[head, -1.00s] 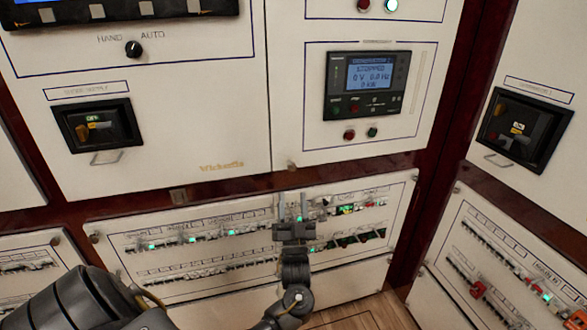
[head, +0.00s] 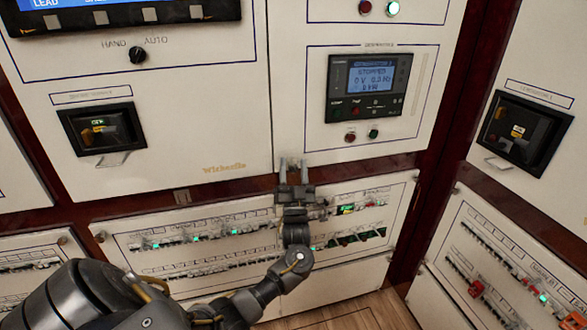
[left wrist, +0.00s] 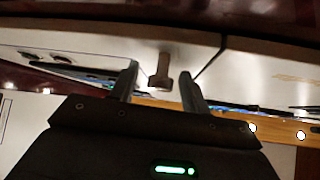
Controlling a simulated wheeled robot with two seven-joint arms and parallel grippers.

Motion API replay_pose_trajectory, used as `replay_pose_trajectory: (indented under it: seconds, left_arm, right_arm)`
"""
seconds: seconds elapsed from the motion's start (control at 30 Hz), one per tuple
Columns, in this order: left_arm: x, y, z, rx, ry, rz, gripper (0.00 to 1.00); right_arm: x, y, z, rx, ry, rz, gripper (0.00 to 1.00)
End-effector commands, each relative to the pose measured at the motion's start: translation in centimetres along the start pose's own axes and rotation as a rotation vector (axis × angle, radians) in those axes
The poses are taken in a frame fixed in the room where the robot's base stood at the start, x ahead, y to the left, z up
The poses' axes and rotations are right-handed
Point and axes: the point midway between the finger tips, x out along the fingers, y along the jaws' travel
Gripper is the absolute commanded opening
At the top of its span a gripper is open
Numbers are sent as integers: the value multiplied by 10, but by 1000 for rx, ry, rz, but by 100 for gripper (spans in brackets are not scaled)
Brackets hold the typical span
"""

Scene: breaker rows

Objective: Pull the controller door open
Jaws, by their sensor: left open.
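The controller door is a white panel (head: 290,105) with a generator controller (head: 370,88) in its upper part; its screen reads stopped. In the left wrist view a small brownish knob (left wrist: 160,72) stands out at the panel's lower edge, near a dark seam. My left gripper (head: 293,165) is open at this door's lower left corner, fingers pointing up. In the left wrist view its fingers (left wrist: 158,84) lie either side of the knob's line; I cannot tell whether they touch it. In the head view the gripper covers the knob. The right gripper is out of view.
Below is a breaker panel (head: 125,232) with rows of breakers, close under my left arm. A dark red frame strip (head: 225,188) runs between the panels. Black-framed breaker switches sit left (head: 104,128) and right (head: 520,128). Wooden floor (head: 365,312) shows at the bottom.

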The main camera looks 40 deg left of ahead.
Motion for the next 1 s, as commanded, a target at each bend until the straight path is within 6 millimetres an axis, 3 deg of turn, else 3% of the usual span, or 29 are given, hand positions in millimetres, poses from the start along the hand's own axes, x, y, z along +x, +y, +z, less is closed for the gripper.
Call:
replay_pose_trajectory:
  seconds: [0.03,0.37,1.0]
  left_arm:
    - [0,0,0,0,0,0,43]
    - [0,0,0,0,0,0,0]
    - [-1,0,0,-1,0,1,0]
  right_arm:
    - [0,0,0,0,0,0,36]
    - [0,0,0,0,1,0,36]
    - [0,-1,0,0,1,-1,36]
